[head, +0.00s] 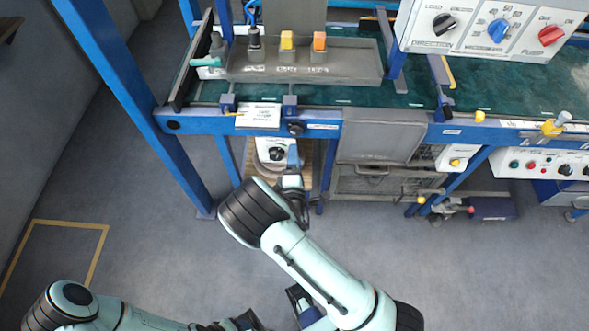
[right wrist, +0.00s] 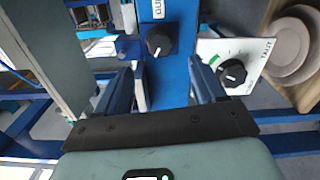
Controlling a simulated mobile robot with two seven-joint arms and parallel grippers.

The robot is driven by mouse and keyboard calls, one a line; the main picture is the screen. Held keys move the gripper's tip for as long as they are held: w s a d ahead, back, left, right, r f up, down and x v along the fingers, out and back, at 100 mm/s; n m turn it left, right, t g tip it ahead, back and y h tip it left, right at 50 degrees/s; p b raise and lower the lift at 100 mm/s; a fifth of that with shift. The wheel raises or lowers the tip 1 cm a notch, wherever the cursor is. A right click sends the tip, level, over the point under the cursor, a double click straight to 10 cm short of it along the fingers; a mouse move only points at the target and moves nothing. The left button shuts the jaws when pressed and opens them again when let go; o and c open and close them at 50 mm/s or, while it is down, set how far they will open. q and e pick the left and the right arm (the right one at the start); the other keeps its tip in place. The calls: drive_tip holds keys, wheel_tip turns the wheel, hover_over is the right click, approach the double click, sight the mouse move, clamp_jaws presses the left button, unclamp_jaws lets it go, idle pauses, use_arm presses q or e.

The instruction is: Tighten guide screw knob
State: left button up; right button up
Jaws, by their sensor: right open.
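The guide screw knob appears to be the black round knob (right wrist: 158,40) on a blue plate with partly cut-off lettering in the right wrist view. In the head view it is likely the dark knob (head: 296,128) on the front blue beam. My right gripper (right wrist: 162,65) is open, its two blue fingers apart and empty, with the knob ahead between them. In the head view the right gripper (head: 293,160) is just below that beam, partly hidden by its wrist. My left gripper (head: 304,303) shows only partly at the bottom, behind the right arm; its jaws are unclear.
A white panel with another black knob (right wrist: 232,72) and a green mark sits close to the right finger. Stacked plates (right wrist: 290,45) stand beyond it. A grey lidded box (head: 378,140) hangs right of the gripper. A blue post (head: 130,90) stands left.

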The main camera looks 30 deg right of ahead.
drive_tip(key=v, duration=0.4)
idle(0.5)
